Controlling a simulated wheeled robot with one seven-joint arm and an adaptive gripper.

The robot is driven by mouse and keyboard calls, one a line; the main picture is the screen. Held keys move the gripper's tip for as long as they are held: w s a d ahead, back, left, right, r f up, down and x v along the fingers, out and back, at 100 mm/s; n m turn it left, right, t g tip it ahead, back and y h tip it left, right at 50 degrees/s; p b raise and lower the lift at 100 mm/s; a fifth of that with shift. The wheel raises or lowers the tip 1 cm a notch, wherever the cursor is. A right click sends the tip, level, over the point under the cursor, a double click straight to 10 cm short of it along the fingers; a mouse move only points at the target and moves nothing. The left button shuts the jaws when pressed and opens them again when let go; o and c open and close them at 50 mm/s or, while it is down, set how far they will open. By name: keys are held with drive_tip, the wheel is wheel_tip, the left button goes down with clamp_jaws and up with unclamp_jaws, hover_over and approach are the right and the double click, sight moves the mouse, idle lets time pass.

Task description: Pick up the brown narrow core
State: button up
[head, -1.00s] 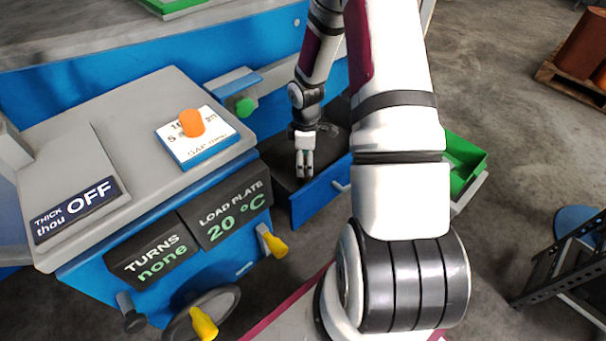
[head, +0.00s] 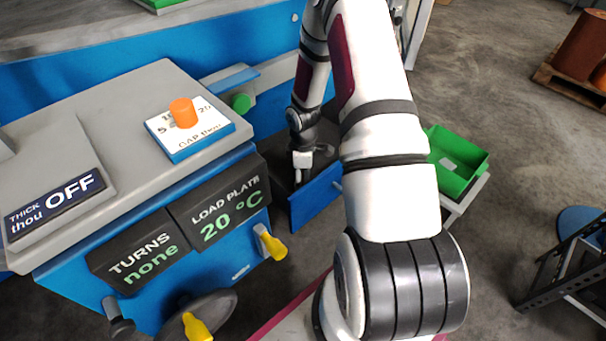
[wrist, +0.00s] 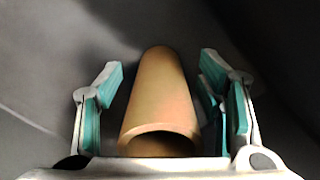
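The brown narrow core (wrist: 160,95) is a hollow tube, shown in the wrist view with its open end toward the camera. My gripper (wrist: 160,85) is open, with one teal-padded finger on each side of the core. A gap shows between the pads and the core on both sides. In the head view my gripper (head: 299,180) points down into the open blue drawer (head: 316,199). The core cannot be made out in the head view.
A grey and blue machine (head: 110,130) with an orange knob (head: 183,112) and yellow handles stands left of the drawer. A green bin (head: 456,162) stands to the right. A dark metal rack (head: 570,262) is at the lower right.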

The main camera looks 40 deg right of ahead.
drive_tip(key=c, duration=0.9)
drive_tip(key=shift+o, duration=0.2)
drive_tip(key=shift+r, duration=0.1)
